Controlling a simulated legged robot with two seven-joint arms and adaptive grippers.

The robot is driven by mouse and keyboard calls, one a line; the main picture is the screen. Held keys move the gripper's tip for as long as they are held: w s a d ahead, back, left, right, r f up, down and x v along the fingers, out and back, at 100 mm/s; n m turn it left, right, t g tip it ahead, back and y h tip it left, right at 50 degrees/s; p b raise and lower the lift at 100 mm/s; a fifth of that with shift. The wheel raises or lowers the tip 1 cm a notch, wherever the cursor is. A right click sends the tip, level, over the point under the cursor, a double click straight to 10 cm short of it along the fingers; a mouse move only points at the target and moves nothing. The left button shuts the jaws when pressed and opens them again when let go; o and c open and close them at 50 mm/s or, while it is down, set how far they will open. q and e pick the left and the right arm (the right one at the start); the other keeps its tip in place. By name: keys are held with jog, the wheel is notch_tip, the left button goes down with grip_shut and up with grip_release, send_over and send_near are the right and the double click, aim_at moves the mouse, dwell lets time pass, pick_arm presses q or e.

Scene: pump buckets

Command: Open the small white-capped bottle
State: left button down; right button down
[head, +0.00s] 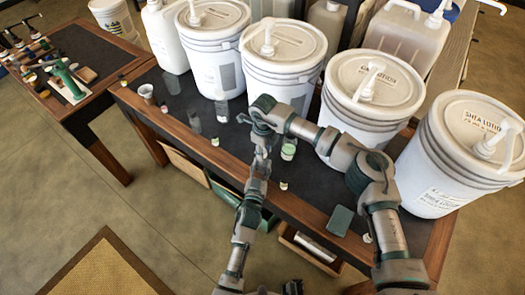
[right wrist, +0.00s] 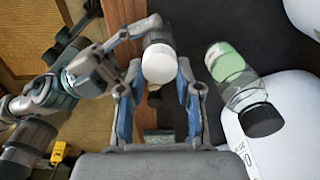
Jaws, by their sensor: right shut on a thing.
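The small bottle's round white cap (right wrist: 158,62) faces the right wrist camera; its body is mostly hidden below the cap. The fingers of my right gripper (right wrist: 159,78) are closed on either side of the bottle. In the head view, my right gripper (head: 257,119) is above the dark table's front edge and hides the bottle. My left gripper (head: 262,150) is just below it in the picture. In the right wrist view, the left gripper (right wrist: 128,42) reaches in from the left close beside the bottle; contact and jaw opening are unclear.
A clear bottle with a green label and black cap (right wrist: 240,85) stands right of the grippers. Large white pump buckets (head: 285,50) line the table's back. Small cups (head: 146,91) and small vials are at left. A dark green block (head: 340,220) lies near the front edge.

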pick_arm(q)
jog(key=shift+s+d, duration=0.1)
jog(key=shift+d, duration=0.15)
pick_arm(e)
jog(key=n, duration=0.5)
jog(key=shift+w+a, duration=0.15)
jog(key=n, duration=0.8)
jog(key=shift+w+a, duration=0.1)
jog(key=n, duration=0.2)
jog(key=shift+a+n, duration=0.1)
jog(key=shift+n, duration=0.3)
jog(key=n, duration=0.5)
jog(key=shift+a, duration=0.1)
jog(key=n, duration=0.6)
jog(key=shift+a+r, duration=0.1)
jog(key=shift+a, duration=0.1)
pick_arm(q)
jog(key=shift+a+f, duration=0.1)
pick_arm(e)
jog(key=shift+r, duration=0.1)
jog(key=shift+r, duration=0.15)
